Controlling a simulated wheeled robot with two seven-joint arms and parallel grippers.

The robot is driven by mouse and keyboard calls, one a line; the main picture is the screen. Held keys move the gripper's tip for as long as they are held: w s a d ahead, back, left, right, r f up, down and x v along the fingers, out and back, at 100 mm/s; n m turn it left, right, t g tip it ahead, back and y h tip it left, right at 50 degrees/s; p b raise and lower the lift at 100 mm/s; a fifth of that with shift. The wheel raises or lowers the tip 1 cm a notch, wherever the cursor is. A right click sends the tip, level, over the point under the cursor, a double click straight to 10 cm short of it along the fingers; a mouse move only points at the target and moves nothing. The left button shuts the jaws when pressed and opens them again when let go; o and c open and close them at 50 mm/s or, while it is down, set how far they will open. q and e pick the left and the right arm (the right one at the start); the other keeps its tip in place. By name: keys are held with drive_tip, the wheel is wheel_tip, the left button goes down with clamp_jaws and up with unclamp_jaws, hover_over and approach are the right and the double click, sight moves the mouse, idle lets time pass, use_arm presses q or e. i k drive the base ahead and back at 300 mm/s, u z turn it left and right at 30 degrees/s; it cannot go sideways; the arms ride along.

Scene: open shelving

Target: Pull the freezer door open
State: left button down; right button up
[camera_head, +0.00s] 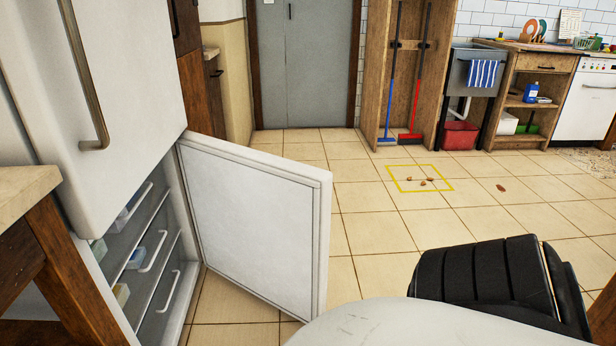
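The freezer door (255,225) is the lower door of a white fridge-freezer at the left. It stands wide open, swung out to the right over the floor, with its inner face showing. Inside the freezer compartment are several drawers (155,250) with pale handles and some small items. The upper fridge door (120,90) is shut and has a long vertical metal handle (85,85). Neither of my grippers shows. White and black parts of my own body fill the lower right and hide the bottom of the view beside the door's free edge.
A wooden counter (25,195) stands close at the left. The tiled floor (370,225) is mostly clear, with small brown items in a yellow square (420,178). A broom cabinet (405,75), sink (472,75) and stove (585,100) line the back.

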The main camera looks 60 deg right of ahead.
sight(261, 221)
drive_tip(key=u, duration=2.3)
drive_tip(key=k, duration=1.95)
drive_tip(key=z, duration=2.6)
drive_tip(key=i, duration=0.5)
